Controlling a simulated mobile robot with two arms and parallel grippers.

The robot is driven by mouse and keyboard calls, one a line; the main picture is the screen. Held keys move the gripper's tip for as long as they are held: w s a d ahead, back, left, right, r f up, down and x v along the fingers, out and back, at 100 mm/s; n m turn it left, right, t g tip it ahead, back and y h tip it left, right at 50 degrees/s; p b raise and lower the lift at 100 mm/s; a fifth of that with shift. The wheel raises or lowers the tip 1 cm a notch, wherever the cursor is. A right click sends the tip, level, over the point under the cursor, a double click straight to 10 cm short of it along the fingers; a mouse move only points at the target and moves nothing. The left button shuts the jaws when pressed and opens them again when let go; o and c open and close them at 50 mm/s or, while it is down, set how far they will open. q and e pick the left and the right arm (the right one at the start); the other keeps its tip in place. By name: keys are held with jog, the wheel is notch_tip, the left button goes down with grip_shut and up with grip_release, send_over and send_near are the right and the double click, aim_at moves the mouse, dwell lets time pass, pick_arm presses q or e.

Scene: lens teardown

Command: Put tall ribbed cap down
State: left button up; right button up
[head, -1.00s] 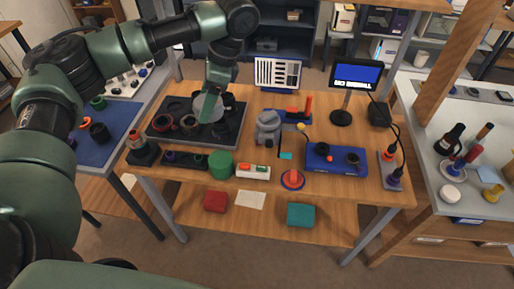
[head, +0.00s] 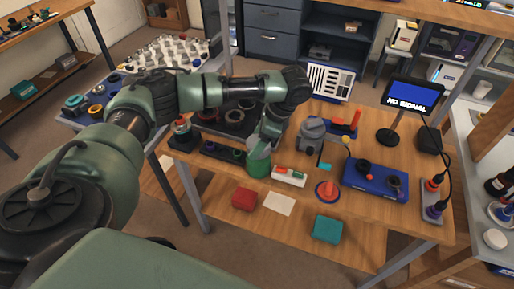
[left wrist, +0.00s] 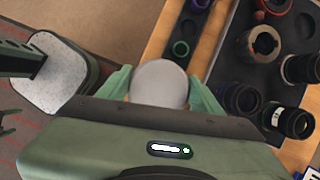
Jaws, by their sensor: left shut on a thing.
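The cap shows in the left wrist view as a pale grey round top (left wrist: 160,84) between my fingers; its ribbed side is hidden. My left gripper (left wrist: 160,92) is shut on it. My right gripper is not in view.
A dark tray (left wrist: 290,48) with lens parts lies behind the gripper. A blue tray (head: 374,184) stands further right.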

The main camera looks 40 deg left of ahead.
pick_arm(q)
jog(key=shift+f, duration=1.6)
jog(key=shift+f, duration=0.1)
jog(key=o, duration=1.3)
jog(key=shift+b+v, duration=0.75)
jog(key=shift+v, duration=5.4)
jog(key=shift+a, duration=0.1)
